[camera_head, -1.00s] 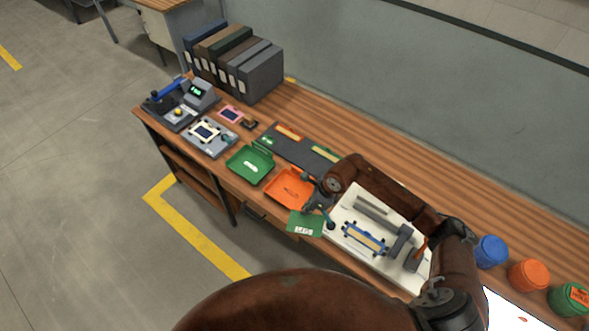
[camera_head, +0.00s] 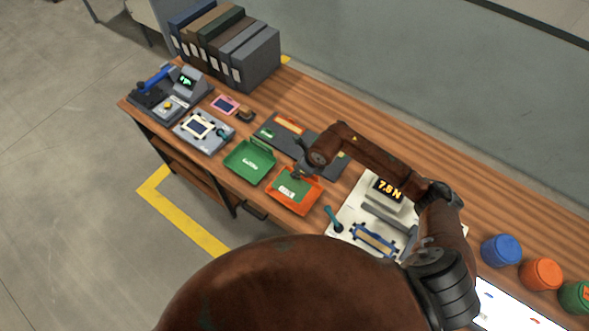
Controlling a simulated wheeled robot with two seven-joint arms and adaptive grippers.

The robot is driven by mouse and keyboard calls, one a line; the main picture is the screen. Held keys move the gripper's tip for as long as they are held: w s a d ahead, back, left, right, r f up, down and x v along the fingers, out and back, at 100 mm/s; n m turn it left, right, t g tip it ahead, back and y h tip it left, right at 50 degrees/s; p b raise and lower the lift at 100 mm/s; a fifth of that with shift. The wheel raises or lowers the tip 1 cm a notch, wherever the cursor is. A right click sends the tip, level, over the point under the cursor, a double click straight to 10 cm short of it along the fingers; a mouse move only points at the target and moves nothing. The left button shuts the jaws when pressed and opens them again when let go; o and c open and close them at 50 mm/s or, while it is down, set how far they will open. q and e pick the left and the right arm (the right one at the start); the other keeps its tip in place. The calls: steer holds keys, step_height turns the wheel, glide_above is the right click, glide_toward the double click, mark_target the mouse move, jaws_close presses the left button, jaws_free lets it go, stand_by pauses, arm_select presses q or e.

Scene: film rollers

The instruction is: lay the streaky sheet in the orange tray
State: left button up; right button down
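A green sheet with a white label (camera_head: 287,189) lies over the inside of the orange tray (camera_head: 301,209), within its rim. Whether it rests on the tray floor or hangs just above cannot be told. No streaks can be made out at this size. My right gripper (camera_head: 299,175) is at the sheet's far edge, over the tray's back side. Its fingers are small and dark here, and they appear shut on the sheet's edge. My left gripper is not in view.
A green tray (camera_head: 247,165) stands left of the orange one. A white machine (camera_head: 346,209) with a "7.5 N" display is to the right, partly behind my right arm. A dark grey mat (camera_head: 270,133) lies behind the trays. Blue (camera_head: 501,250) and orange (camera_head: 541,273) tubs stand at right.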

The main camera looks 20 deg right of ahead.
step_height(320, 180, down, 3)
steer(key=shift+d+f+b, duration=0.15)
steer(key=shift+f+b, duration=0.05)
steer(key=shift+b, duration=0.65)
step_height(320, 180, down, 4)
steer(key=b, duration=0.2)
steer(key=shift+r+b, duration=0.15)
steer(key=shift+b, duration=0.15)
steer(key=shift+f, duration=0.3)
steer(key=shift+f+b, duration=0.2)
steer(key=shift+b, duration=0.15)
steer(key=c, duration=2.3)
jaws_free()
steer(key=shift+o, duration=1.1)
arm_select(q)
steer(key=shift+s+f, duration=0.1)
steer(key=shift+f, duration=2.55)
arm_select(e)
steer(key=o, duration=0.5)
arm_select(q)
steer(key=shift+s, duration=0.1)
